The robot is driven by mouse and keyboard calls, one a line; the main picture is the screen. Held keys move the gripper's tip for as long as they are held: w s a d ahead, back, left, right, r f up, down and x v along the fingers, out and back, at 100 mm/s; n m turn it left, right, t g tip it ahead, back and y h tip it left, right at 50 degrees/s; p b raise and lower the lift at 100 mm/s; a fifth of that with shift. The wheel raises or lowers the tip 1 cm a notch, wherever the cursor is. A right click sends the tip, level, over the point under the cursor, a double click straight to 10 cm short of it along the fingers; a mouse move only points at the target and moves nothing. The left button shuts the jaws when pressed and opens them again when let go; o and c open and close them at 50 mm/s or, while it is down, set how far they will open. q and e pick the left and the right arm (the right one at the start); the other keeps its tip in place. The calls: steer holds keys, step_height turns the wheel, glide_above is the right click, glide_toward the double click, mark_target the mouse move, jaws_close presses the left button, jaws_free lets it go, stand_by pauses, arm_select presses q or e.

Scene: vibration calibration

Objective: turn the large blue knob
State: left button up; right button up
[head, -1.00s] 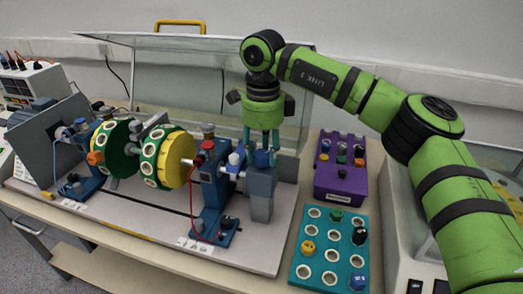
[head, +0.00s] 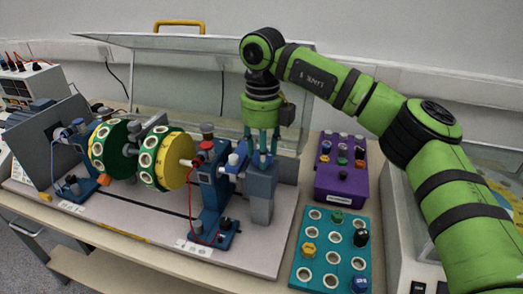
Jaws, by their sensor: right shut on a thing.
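My right gripper (head: 262,148) reaches down from above, in the middle of the head view. Its teal fingers are shut on the large blue knob (head: 262,161), at the top of a blue-grey block (head: 261,200). The fingers hide most of the knob, so its marks cannot be read. The block stands at the right end of the rotor rig (head: 190,222). My left gripper is not in view.
Two green and yellow discs (head: 173,170) sit on the rig's shaft. A clear raised cover (head: 180,85) stands behind. To the right are a purple box (head: 340,190) and a teal tray (head: 334,237) with several coloured knobs. A power unit stands far left.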

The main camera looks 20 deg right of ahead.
steer(key=shift+s+f+m, duration=0.15)
steer(key=shift+f+m, duration=0.05)
steer(key=shift+m, duration=0.1)
stand_by(0.4)
steer(key=o, duration=1.1)
steer(key=shift+o, duration=0.2)
steer(key=shift+s+d+r, duration=0.1)
steer(key=shift+r, duration=0.05)
steer(key=shift+r, duration=0.35)
step_height(320, 180, up, 11)
steer(key=shift+r, duration=0.2)
